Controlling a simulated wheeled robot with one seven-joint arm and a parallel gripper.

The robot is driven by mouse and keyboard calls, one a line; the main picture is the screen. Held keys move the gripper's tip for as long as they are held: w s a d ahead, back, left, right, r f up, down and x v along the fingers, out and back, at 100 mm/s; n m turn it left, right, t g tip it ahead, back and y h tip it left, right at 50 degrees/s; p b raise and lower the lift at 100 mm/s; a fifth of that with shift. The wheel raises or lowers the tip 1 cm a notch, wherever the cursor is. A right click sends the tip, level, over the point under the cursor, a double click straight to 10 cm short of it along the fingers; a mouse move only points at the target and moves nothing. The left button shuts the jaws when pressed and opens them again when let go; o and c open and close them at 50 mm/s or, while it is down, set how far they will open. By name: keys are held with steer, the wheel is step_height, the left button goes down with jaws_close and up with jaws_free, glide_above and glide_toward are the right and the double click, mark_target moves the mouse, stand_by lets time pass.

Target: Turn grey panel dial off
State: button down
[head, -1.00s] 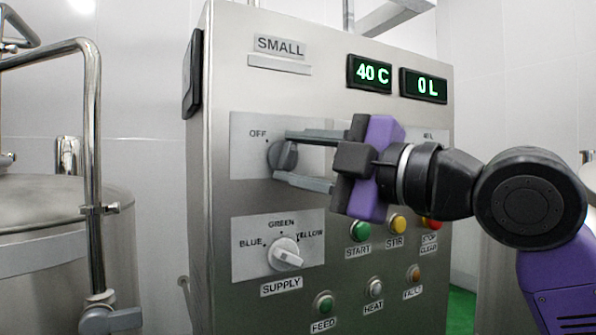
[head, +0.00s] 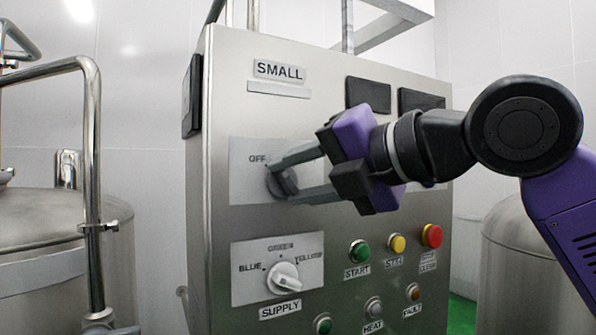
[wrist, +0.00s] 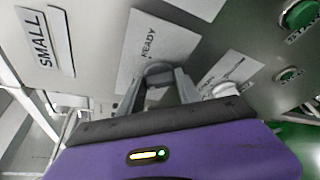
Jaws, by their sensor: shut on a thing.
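The grey dial (head: 277,186) sits on a plate on the steel panel, just below and right of the OFF mark (head: 257,158). My gripper (head: 285,182) is shut on the dial, one finger above it and one below, and is tilted. The fingers partly cover the dial and the plate's right side. In the wrist view the dial (wrist: 158,69) shows between the fingertips, beside a READY mark (wrist: 148,42). The dial's exact pointing is hard to read. Both display windows (head: 368,94) above are dark.
Below is the white supply dial (head: 285,276), turned toward the lower right. Green (head: 360,251), yellow (head: 397,243) and red (head: 432,236) buttons stand right of it under my arm. A metal tank (head: 60,240) with pipes stands at left.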

steer(key=shift+r+n+h+p, duration=0.15)
steer(key=shift+n+h+p, duration=0.3)
steer(key=shift+n, duration=0.35)
steer(key=c, duration=0.9)
jaws_free()
steer(key=shift+a, duration=0.15)
steer(key=b+v, duration=0.2)
steer(key=v, duration=0.6)
steer(key=shift+a, duration=0.1)
